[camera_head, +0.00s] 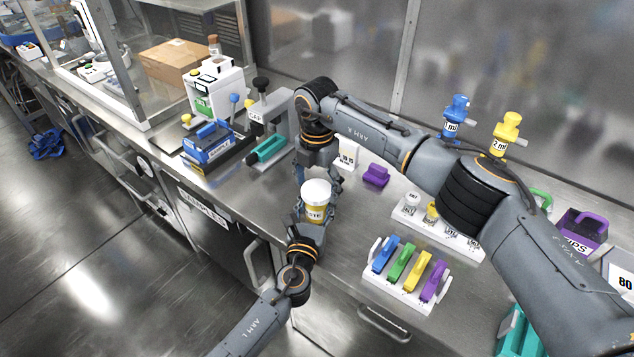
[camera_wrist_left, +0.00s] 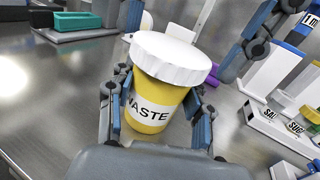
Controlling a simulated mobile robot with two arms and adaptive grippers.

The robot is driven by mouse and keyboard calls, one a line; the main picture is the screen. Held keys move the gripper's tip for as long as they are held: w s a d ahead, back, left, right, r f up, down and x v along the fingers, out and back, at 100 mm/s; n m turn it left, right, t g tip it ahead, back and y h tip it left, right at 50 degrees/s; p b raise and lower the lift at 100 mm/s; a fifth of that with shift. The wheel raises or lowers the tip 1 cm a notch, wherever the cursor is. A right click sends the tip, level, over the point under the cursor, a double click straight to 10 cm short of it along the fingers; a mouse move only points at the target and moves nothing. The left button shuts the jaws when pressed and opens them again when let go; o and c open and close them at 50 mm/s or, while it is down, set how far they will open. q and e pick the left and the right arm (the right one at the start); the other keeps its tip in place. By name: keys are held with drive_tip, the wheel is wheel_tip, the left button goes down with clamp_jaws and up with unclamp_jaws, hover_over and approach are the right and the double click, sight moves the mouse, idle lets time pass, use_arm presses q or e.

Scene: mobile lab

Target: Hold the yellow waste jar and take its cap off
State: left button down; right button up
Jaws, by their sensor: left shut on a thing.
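The yellow waste jar (camera_head: 315,208) is near the bench's front edge, with its white ribbed cap (camera_head: 316,190) on top. My left gripper (camera_head: 309,218) is shut on the jar's body from the front. In the left wrist view the jar (camera_wrist_left: 152,105) shows its WASTE label between my left fingers, and the cap (camera_wrist_left: 170,55) sits above them. I cannot tell whether the jar touches the bench. My right gripper (camera_head: 317,170) points down just behind the jar; its fingers look spread and empty, partly hidden by the cap.
A white rack with coloured pipette-like tools (camera_head: 398,288) stands right of the jar. A white vial holder (camera_head: 408,220) is behind it, under my right arm. A purple block (camera_head: 376,175) and a teal tray (camera_head: 268,150) lie further back. The bench left of the jar is clear.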

drive_tip(key=c, duration=0.8)
drive_tip(key=n, duration=0.3)
drive_tip(key=shift+n, duration=0.3)
drive_tip(key=n, duration=1.8)
drive_tip(key=shift+r, duration=0.1)
drive_tip(key=shift+r, duration=0.2)
drive_tip(key=shift+r, duration=0.9)
